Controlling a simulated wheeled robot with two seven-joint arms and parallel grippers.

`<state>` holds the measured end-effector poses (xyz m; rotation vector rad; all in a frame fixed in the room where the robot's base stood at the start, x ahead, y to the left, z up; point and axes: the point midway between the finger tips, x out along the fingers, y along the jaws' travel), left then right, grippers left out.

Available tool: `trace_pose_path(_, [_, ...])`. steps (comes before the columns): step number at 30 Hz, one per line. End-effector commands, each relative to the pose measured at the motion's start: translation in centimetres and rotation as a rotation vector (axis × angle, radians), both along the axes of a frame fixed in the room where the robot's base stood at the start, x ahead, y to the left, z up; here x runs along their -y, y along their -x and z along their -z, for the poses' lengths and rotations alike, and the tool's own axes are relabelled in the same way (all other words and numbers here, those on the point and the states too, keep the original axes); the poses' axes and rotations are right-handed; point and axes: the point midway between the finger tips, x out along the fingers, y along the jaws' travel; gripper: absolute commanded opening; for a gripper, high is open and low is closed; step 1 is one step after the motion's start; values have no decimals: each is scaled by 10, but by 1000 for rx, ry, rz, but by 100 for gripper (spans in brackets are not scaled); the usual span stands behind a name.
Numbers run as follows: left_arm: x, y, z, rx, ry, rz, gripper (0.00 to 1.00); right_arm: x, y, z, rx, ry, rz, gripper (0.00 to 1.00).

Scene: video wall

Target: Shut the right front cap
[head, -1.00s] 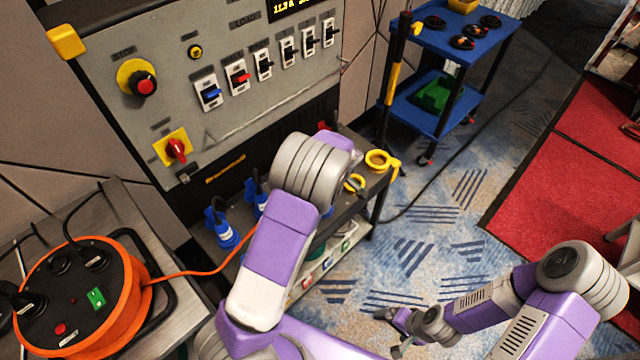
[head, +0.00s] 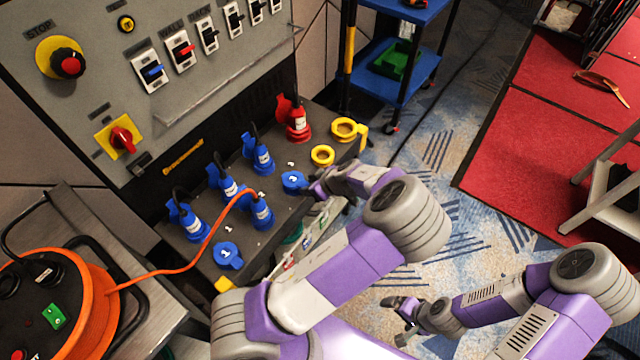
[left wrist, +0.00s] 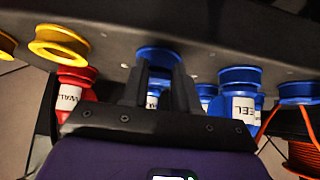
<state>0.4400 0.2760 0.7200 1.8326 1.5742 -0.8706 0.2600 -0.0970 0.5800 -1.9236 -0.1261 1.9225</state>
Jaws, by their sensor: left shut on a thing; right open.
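Two rows of sockets sit on the dark ledge. In the front row, a blue cap marked with a numeral (head: 293,182) lies at the right end of the blue ones and looks flat over its socket. My left gripper (head: 318,188) is at its right side, shut on what appears to be part of this cap; the arm hides the exact contact. In the left wrist view, my left gripper's fingers (left wrist: 162,88) stand close at a blue rim (left wrist: 158,54). Another blue cap (head: 228,255) is at the front left. My right gripper (head: 408,312) is open and empty above the floor.
Several blue plugs, one blue plug (head: 260,211) with the orange cable, and a red plug (head: 296,124) stand in sockets. Yellow sockets (head: 322,155) are at the right. An orange cable reel (head: 90,300) stands left.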

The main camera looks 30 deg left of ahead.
Motion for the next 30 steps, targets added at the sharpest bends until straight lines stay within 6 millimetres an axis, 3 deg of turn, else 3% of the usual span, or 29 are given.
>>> trace_pose_path(1, [3,3,8,-7,-9,1,0,0,0,5,0,0,-1,96])
trace_pose_path(9, [5,3,17,6,-104,1,0,0,0,12,0,0,-1,96])
trace_pose_path(26, [6,2,18,10,-129,2,0,0,0,13,0,0,0,96])
trace_pose_path(27, [6,2,18,10,-129,2,32,0,0,13,0,0,0,96])
trace_pose_path(30, [6,2,18,10,-130,2,48,0,0,13,0,0,0,96])
